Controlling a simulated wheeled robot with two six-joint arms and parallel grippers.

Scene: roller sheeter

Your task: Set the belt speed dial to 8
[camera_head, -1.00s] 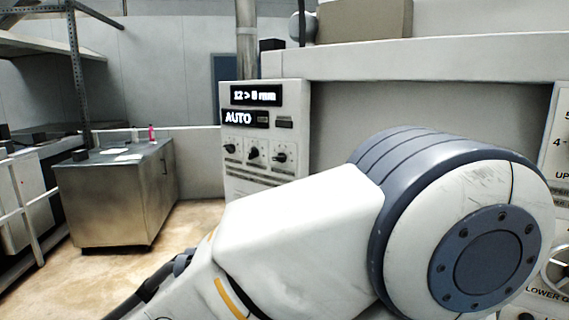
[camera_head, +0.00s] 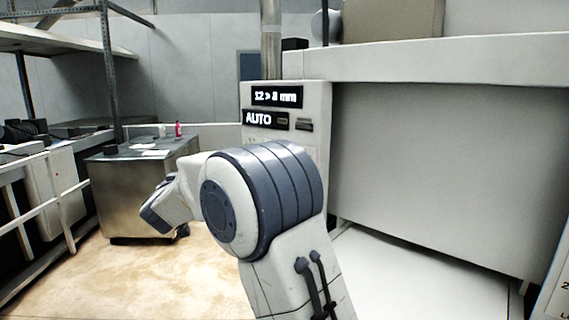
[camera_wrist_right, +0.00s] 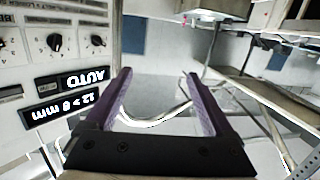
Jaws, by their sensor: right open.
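The control panel (camera_head: 318,120) stands left of the large machine, with a lit display that seems to read "12 > 8 mm" (camera_head: 277,96) above an "AUTO" display (camera_head: 258,119). In the head view my arm covers its dials. The right wrist view, upside down, shows black dials on the panel: one in the middle (camera_wrist_right: 54,43), one on the right (camera_wrist_right: 97,41) and one at the left edge (camera_wrist_right: 10,47). I cannot tell which is belt speed; their settings are unclear. My right gripper (camera_wrist_right: 155,76) is open and empty, beside the panel and apart from the dials. My left gripper is not in view.
A steel cabinet (camera_head: 125,190) stands left of the panel with a small pink bottle (camera_head: 178,130) on top. White rails (camera_head: 70,205) and shelving (camera_head: 106,75) are farther left. The large machine (camera_head: 430,150) fills the right. Floor (camera_head: 200,275) is clear between cabinet and panel.

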